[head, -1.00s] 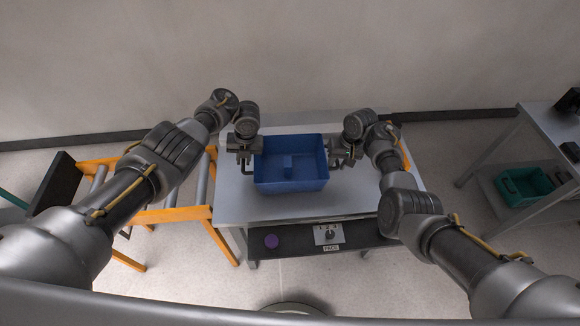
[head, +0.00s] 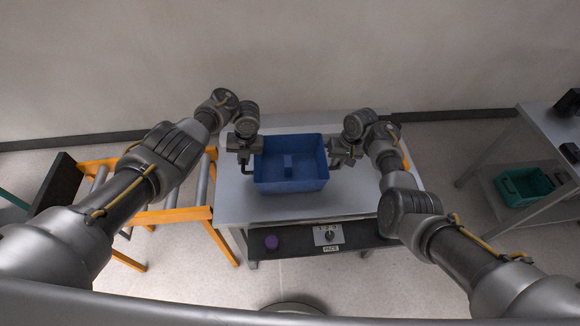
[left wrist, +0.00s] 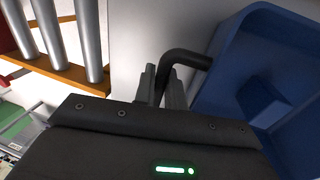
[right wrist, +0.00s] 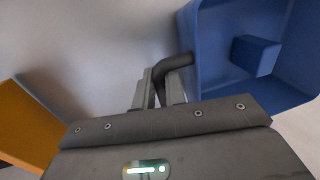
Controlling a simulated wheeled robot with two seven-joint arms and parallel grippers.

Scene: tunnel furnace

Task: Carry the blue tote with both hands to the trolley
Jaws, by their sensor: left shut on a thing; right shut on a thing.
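The blue tote (head: 291,184) is over the white-topped table, upright, with a blue block (head: 288,166) inside. It also shows in the left wrist view (left wrist: 225,95) and right wrist view (right wrist: 210,75). My left gripper (head: 247,166) is shut on the dark handle (left wrist: 188,56) at the tote's left side. My right gripper (head: 337,160) is shut on the dark handle (right wrist: 176,63) at its right side. I cannot tell whether the tote's base touches the table. I cannot make out a trolley in these views.
An orange-framed roller conveyor (head: 170,215) stands at the left. A bench at the right holds a green bin (head: 525,186). The wall is close behind.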

